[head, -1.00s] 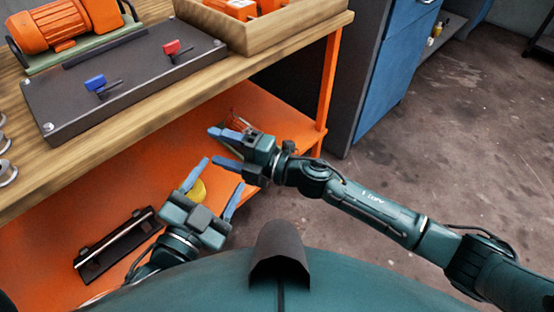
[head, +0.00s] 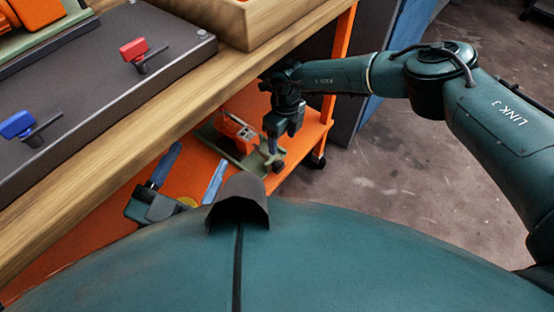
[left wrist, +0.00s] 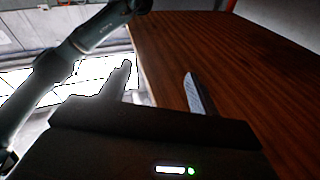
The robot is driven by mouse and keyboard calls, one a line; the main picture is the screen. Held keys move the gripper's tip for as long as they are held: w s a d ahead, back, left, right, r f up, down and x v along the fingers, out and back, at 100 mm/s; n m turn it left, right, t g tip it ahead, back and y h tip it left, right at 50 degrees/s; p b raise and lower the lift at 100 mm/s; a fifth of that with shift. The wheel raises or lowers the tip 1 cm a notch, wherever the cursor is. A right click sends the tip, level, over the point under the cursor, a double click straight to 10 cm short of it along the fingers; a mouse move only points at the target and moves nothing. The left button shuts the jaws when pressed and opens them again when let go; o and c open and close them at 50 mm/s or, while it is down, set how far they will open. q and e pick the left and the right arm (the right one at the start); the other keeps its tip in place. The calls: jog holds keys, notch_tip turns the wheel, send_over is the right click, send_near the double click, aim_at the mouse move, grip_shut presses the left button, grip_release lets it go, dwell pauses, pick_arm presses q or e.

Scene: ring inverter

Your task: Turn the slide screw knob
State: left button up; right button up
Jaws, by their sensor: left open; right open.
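A dark plate (head: 95,75) lies on the wooden bench and carries a red knob (head: 134,50) and a blue knob (head: 17,124), each with a thin dark rod beside it. I cannot tell which one is the slide screw knob. My left gripper (head: 189,173) is open and empty, beyond the bench's front edge and apart from both knobs. Its two fingers (left wrist: 160,84) also show in the left wrist view beside a brown wooden surface. My right gripper (head: 272,146) hangs pointing down right of the bench edge; it is open, with its fingers partly overlapping.
The wooden bench (head: 165,112) has a wooden tray (head: 262,25) at its back right. An orange motor (head: 32,12) stands at the upper left. The orange lower shelf (head: 196,150) holds an orange device on a green base (head: 233,134). Bare floor (head: 395,150) lies to the right.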

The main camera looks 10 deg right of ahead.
aim_at(277, 165)
jog(key=f+b, duration=0.1)
jog(key=f, duration=0.2)
jog(key=f+b, duration=0.2)
jog(key=f, duration=0.1)
jog(key=f+b, duration=0.1)
jog(key=f, duration=0.3)
jog(key=shift+s+a+f+b, duration=0.1)
jog(key=shift+s+a+b, duration=0.25)
jog(key=shift+s, duration=0.05)
pick_arm(q)
jog(key=shift+w+d+r+t+h, duration=0.25)
jog(key=shift+d+r+t+h, duration=0.2)
jog(key=shift+h, duration=0.45)
pick_arm(e)
jog(key=shift+f, duration=0.55)
pick_arm(q)
jog(key=shift+a+r, duration=0.1)
pick_arm(e)
jog(key=shift+c, duration=0.2)
